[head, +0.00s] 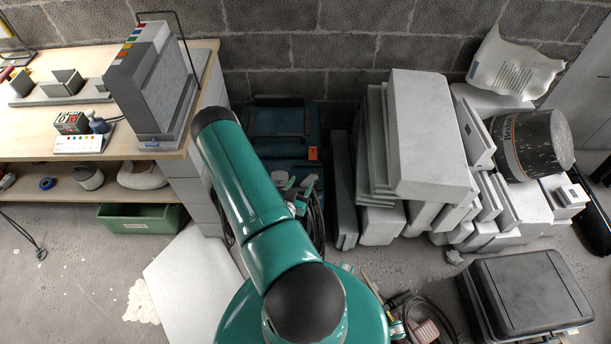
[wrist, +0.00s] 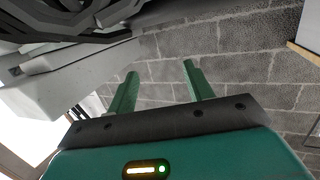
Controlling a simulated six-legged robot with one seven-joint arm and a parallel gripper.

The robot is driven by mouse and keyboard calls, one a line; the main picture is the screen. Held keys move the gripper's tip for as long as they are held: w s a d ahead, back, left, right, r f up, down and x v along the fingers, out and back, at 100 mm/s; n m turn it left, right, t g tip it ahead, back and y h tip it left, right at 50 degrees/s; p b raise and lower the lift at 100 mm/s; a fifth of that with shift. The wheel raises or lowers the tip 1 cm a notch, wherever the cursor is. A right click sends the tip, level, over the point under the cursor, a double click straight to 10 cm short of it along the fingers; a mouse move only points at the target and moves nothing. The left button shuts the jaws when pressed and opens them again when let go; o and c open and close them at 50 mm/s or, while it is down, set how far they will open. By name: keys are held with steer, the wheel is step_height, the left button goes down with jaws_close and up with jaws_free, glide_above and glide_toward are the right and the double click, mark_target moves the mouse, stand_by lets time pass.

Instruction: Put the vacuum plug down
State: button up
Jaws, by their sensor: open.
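I cannot make out the vacuum plug for certain in either view. My gripper (wrist: 159,76) shows in the wrist view with its two green fingers apart. Nothing is between the fingers, and the grey block wall is seen past them. In the head view my arm rises from the bottom middle and covers part of the scene; I cannot pick out my gripper there. Dark cables or hoses (wrist: 75,22) cross the top left of the wrist view, apart from the fingers. I cannot tell whether the plug belongs to them.
A wooden workbench (head: 205,55) stands left, with a green bin (head: 140,218) below. Teal cases (head: 280,122) stand by the wall. Stacked grey blocks (head: 430,130), a dark drum (head: 530,145) and a black case (head: 525,290) fill the right. Some floor is clear at lower left.

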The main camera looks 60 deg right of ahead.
steer(key=w+a+r+n+t+y, duration=0.1)
steer(key=w+a+r+t+y, duration=0.25)
steer(key=w, duration=0.55)
steer(key=w+a+r+y, duration=0.2)
steer(key=w+a+r, duration=0.2)
steer(key=w+r, duration=0.4)
steer(key=w+a+r+n+t+y, duration=0.25)
steer(key=w+a+r, duration=0.25)
steer(key=a+r, duration=0.25)
steer(key=w+a+r+n+t+y, duration=0.1)
steer(key=w+a+r+n+y, duration=0.15)
steer(key=w+a+r, duration=0.4)
steer(key=s+a+r+n+y, duration=0.3)
steer(key=a+r, duration=0.4)
steer(key=r, duration=0.1)
steer(key=s+a+r+n+y, duration=0.2)
steer(key=s+a+r, duration=0.2)
steer(key=a+r, duration=0.3)
steer(key=s+a+r+n+g, duration=0.1)
steer(key=s+a+r+n, duration=0.1)
steer(key=s, duration=0.6)
steer(key=s+a+r+n+g, duration=0.1)
steer(key=s+a+r+n, duration=0.2)
steer(key=s+r, duration=0.3)
steer(key=s+n, duration=0.1)
steer(key=s, duration=0.2)
steer(key=shift+s+a+r+g+y, duration=0.2)
steer(key=shift+a+r+g+y, duration=0.1)
steer(key=shift+a+r+y, duration=0.05)
